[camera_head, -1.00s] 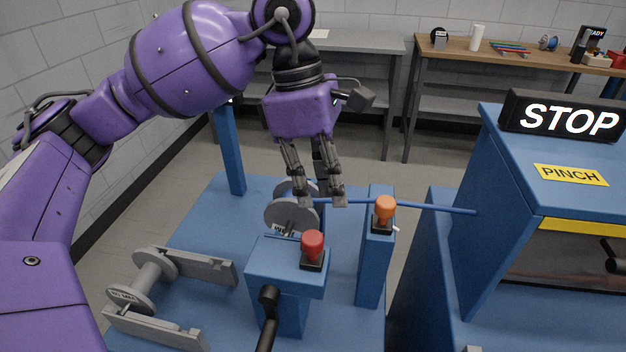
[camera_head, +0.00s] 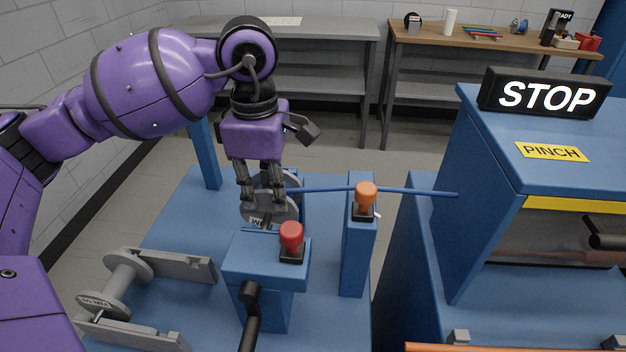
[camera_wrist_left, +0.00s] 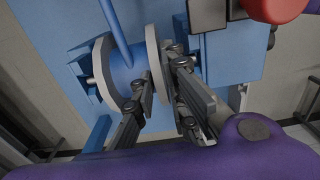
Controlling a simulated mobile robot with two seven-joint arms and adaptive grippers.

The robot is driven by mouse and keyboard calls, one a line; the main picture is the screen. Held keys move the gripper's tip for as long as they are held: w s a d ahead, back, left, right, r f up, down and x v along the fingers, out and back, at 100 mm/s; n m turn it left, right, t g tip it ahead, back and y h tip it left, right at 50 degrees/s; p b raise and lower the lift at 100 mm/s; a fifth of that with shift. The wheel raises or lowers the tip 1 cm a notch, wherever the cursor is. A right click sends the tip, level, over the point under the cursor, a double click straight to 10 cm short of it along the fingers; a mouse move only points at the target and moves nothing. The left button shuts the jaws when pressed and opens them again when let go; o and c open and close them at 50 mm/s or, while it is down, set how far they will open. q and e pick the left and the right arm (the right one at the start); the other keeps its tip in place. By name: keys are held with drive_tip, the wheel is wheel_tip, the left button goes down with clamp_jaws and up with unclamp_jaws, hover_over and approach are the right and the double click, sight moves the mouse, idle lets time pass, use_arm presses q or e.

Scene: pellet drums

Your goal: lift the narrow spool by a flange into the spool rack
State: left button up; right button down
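The left wrist view shows both flanges (camera_wrist_left: 103,65), with my left fingers (camera_wrist_left: 163,85) on either side of the nearer flange (camera_wrist_left: 156,40). Whether they press on it is unclear. Grey slotted side plates (camera_head: 178,265), seemingly the spool rack, stand at lower left around another spool (camera_head: 126,275) with a bare grey core and labelled flange. My right gripper is out of view.
A blue block with a red button (camera_head: 291,236) and black lever (camera_head: 250,310) stands just in front. An orange-topped post (camera_head: 365,195) and a blue strand (camera_head: 410,192) lie to the right, by the STOP machine (camera_head: 545,95). Deck between spools is clear.

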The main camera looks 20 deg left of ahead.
use_arm(q)
clamp_jaws()
drive_tip(key=shift+r, duration=0.1)
idle(0.3)
